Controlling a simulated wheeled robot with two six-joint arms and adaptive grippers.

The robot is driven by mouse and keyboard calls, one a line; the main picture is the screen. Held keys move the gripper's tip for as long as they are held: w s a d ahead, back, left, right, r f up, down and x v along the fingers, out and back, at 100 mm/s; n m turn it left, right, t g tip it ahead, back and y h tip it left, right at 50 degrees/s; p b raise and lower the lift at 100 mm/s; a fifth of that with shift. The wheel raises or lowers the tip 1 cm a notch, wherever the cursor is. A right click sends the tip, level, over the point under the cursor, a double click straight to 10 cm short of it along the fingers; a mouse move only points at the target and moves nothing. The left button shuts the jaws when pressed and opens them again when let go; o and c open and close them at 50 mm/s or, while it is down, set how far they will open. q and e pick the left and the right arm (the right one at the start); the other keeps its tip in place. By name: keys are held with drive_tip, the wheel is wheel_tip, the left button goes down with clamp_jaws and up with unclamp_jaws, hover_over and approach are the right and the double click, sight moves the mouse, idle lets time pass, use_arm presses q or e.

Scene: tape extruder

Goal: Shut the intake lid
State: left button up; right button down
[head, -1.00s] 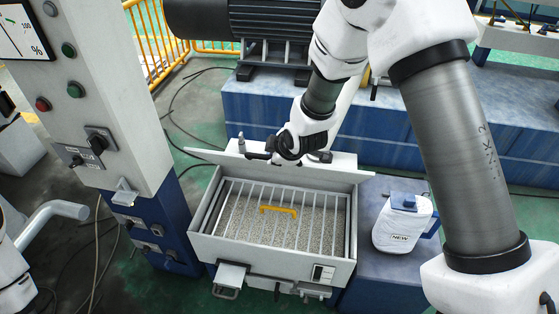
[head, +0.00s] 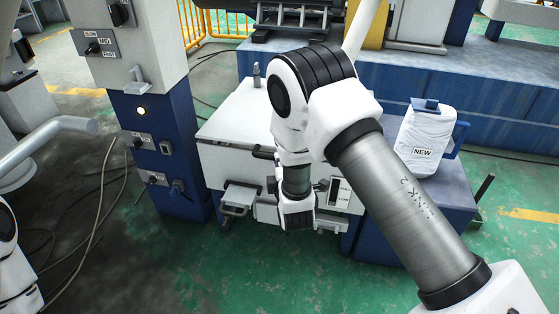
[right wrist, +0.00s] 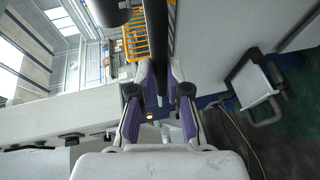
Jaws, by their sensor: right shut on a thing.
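The intake lid (head: 232,118) is a pale grey panel. It lies down over the top of the hopper box and hides the grate; I cannot tell whether a small gap is left at its front edge. Its black handle bar (head: 263,152) sticks out at the front, partly behind my right arm. In the right wrist view the dark bar (right wrist: 156,45) runs between the fingers of my right gripper (right wrist: 159,88), which is shut on it. In the head view these fingers are hidden behind the wrist. My left gripper is not in view.
A white jug marked NEW (head: 424,135) stands on the blue base right of the hopper. A control cabinet (head: 150,130) with switches stands close on the left. A metal latch or tray (head: 240,196) juts from the hopper front. Green floor in front is free.

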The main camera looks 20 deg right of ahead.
wheel_tip(320, 180, down, 2)
drive_tip(key=shift+f+b, duration=0.1)
drive_tip(key=shift+b, duration=0.2)
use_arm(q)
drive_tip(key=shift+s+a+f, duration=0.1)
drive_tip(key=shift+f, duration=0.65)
use_arm(e)
drive_tip(key=c, duration=1.1)
unclamp_jaws()
drive_tip(key=shift+w, duration=0.1)
drive_tip(key=shift+c, duration=0.2)
drive_tip(key=v, duration=1.2)
drive_tip(key=shift+f, duration=0.1)
